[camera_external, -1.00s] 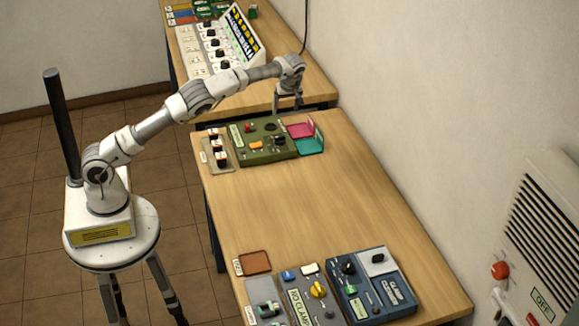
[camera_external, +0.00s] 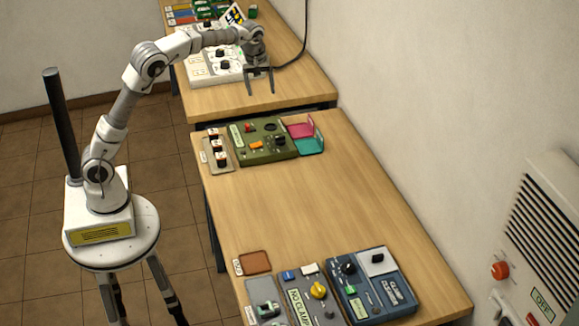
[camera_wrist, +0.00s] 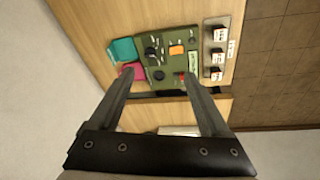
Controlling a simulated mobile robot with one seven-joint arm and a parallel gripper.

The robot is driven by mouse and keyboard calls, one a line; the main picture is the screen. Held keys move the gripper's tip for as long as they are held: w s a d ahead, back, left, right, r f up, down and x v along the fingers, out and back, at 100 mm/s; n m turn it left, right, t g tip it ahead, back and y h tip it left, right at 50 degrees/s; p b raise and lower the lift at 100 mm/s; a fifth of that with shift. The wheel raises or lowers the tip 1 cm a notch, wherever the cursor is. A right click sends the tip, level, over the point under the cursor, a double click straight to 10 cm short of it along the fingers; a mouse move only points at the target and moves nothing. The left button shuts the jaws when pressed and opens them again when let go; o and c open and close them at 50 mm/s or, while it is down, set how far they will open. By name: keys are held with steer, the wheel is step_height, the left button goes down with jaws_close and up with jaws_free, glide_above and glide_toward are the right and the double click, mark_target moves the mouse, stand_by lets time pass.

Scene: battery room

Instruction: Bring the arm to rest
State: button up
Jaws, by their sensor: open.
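My gripper (camera_external: 258,82) is open and empty, its two fingers pointing down. It hangs above the far table, in front of the white panel (camera_external: 205,72) with black knobs, which my arm partly covers. In the wrist view my gripper (camera_wrist: 165,100) shows both fingers spread apart, with nothing between the tips but the view of the green device (camera_wrist: 168,50) below. My arm is bent, with its elbow raised and the forearm reaching right.
The near table (camera_external: 290,210) has a wide clear middle. The green device (camera_external: 255,143), pink and teal holders (camera_external: 306,138) and a strip of small blocks (camera_external: 217,152) stand at its far end. Several control boxes, including a blue one (camera_external: 375,290), stand at its near end.

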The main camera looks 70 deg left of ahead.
steer(key=s+d+r+m+t+h, duration=0.1)
steer(key=s+d+r+m, duration=0.2)
steer(key=s+d, duration=0.35)
steer(key=s+d+r+m+t+h, duration=0.1)
steer(key=s+d+r+m, duration=0.25)
steer(key=s, duration=0.55)
steer(key=s+d+f+m+t, duration=0.15)
steer(key=s+d+m, duration=0.25)
steer(key=s, duration=0.4)
steer(key=s+d+f+m, duration=0.3)
steer(key=s+d+m, duration=0.1)
steer(key=s, duration=0.4)
step_height(320, 180, down, 29)
steer(key=b, duration=2.7)
steer(key=shift+s+a+r, duration=0.15)
steer(key=shift+s+a, duration=0.05)
steer(key=shift+s, duration=0.2)
steer(key=shift+r, duration=0.1)
